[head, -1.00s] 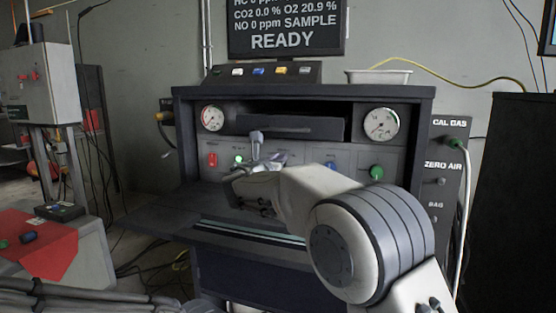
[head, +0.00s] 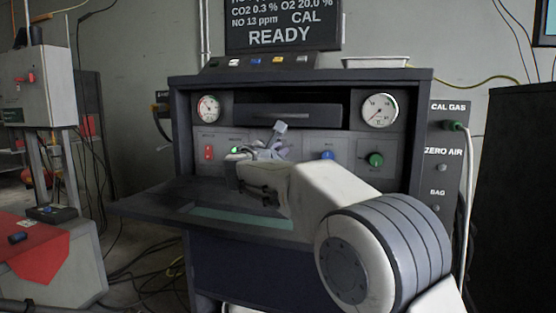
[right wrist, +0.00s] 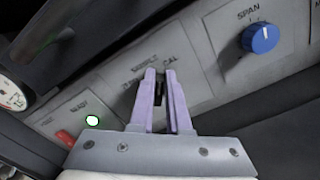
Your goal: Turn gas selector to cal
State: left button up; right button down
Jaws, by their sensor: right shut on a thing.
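The gas selector (right wrist: 158,88) is a small black knob on the grey front panel, with lettering around it that includes CAL on the right. My right gripper (right wrist: 160,80) is shut on it, its two pale purple fingers either side of the knob, tilted against the panel lettering. In the head view the right gripper (head: 266,152) reaches the panel and hides the selector. The display (head: 283,25) above reads CAL and READY. My left gripper is not in view.
A red switch (head: 208,152) and green light (head: 234,149) sit left of the selector; a blue SPAN knob (head: 328,156) and green knob (head: 376,160) sit right. A shelf flap (head: 150,208) juts out below. A gas-port panel (head: 445,150) stands at the right.

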jog(key=shift+d+f+m+b, duration=0.1)
jog(key=shift+f+m+b, duration=0.05)
jog(key=shift+m+b, duration=0.5)
jog(key=shift+d+f+m+b, duration=0.1)
jog(key=shift+m+b, duration=0.3)
jog(key=shift+m, duration=0.35)
jog(key=c, duration=0.9)
grip_release()
jog(key=v, duration=1)
jog(key=shift+s+a+r, duration=0.1)
jog(key=shift+s, duration=0.2)
